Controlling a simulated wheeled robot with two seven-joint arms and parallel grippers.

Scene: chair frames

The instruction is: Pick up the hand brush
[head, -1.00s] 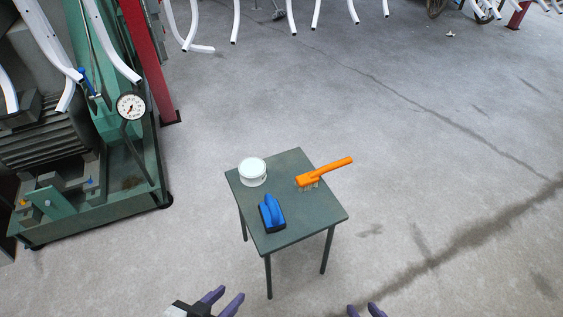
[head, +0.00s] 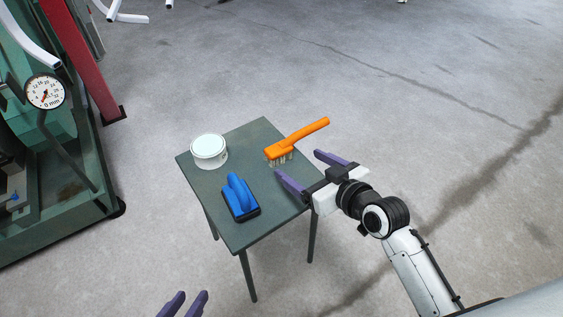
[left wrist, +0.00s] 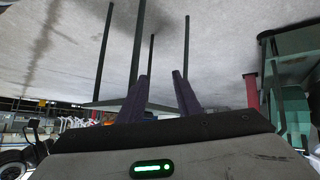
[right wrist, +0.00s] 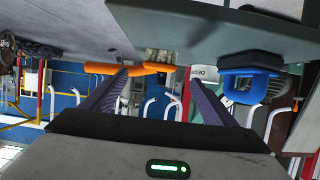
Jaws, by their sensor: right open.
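An orange hand brush (head: 298,140) lies on the small green table (head: 215,205), bristles down, its handle pointing up and right past the table's edge. My right gripper (head: 303,168) is open and empty, just in front of and to the right of the brush, apart from it. In the right wrist view the brush (right wrist: 157,67) shows beyond the fingers, with its handle to the left. My left gripper (head: 182,304) is low at the bottom edge, with its fingers apart and nothing between them. The left wrist view shows its fingers (left wrist: 160,92) below the table legs.
A blue-handled tool (head: 239,196) with a dark base stands near the table's front, and a white round tub (head: 209,151) stands at the back left. Green machinery with a dial gauge (head: 45,92) stands at the left. The floor to the right is clear.

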